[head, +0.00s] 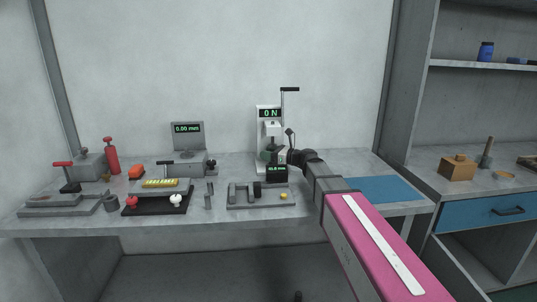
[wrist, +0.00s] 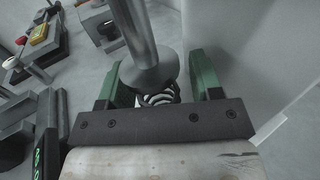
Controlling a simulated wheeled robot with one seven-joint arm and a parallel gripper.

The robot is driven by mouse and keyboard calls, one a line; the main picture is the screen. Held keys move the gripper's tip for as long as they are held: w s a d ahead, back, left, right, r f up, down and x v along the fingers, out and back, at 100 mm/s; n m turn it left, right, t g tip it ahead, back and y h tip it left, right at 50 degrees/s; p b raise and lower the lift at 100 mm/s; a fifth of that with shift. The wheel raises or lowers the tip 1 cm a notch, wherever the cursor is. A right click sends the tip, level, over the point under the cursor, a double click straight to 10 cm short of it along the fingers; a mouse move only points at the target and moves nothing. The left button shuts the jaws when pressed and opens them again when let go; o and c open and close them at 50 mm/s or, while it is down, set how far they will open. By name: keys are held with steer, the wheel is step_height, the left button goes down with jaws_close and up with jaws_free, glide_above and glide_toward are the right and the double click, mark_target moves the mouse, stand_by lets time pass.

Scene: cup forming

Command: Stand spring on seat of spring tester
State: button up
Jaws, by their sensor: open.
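The spring tester (head: 268,114) stands at the back of the bench, its display reading 0 N and its lever at the top right. In the wrist view its metal plunger (wrist: 150,62) comes down between my gripper's fingers. The spring (wrist: 158,98) is a small coil just below the plunger's wide end, partly hidden by it. My gripper (wrist: 160,78) is open, with one green finger on each side of the spring and plunger. The spring's base and the seat are hidden, so I cannot tell how it rests. In the head view my gripper (head: 273,157) is at the tester.
A gauge reading 0.00 mm (head: 188,140), a black tray (head: 155,205) and a red bottle (head: 111,156) are to the left. A blue mat (head: 385,189) lies clear at the right.

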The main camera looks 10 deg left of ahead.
steer(key=v, duration=1.2)
steer(key=shift+r, duration=0.1)
